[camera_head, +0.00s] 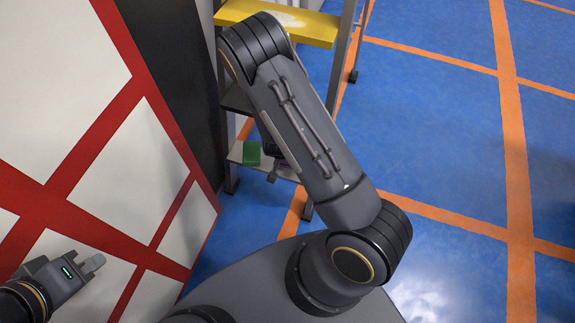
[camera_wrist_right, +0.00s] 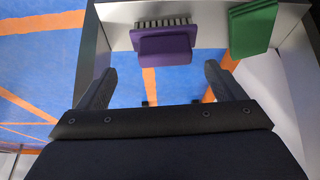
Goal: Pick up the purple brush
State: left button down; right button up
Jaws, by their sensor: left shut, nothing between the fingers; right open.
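The purple brush (camera_wrist_right: 165,48), with a row of pale bristles along its far side, rests on a grey shelf board (camera_wrist_right: 120,12) in the right wrist view. My right gripper (camera_wrist_right: 160,80) is open and empty. Its two fingers point toward the brush, which lies ahead of them and between their lines, apart from both. In the head view my right arm covers most of that gripper, and I cannot make out the brush clearly. My left gripper (camera_head: 95,263) is shut and empty at the lower left, in front of the white and red wall, far from the brush.
A green object (camera_wrist_right: 252,28) lies on the same board, right of the brush; it also shows in the head view (camera_head: 251,153). The rack has a yellow top board (camera_head: 310,25) and metal posts. A white and red panelled wall (camera_head: 90,130) stands left. Blue floor (camera_head: 440,120) is open at right.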

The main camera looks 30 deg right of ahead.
jog(key=b+x, duration=0.1)
jog(key=x, duration=0.1)
jog(key=b+x, duration=0.1)
jog(key=x, duration=0.3)
jog(key=shift+w+a+f+b, duration=0.15)
jog(key=shift+w+a+b, duration=0.1)
jog(key=shift+b, duration=0.15)
jog(key=shift+c, duration=0.3)
jog(key=c, duration=1.2)
jog(key=shift+r+p, duration=0.3)
jog(key=shift+r, duration=0.25)
notch_tip(320, 180, up, 2)
jog(key=shift+r+p, duration=0.2)
jog(key=shift+p, duration=0.35)
jog(key=s+d+r+p, duration=0.2)
jog(key=s+r+p, duration=0.1)
jog(key=s+r, duration=0.6)
jog(key=s, duration=0.4)
jog(key=shift+s+d+r, duration=0.25)
jog(key=shift+s+r, duration=0.1)
jog(key=shift+s, duration=0.05)
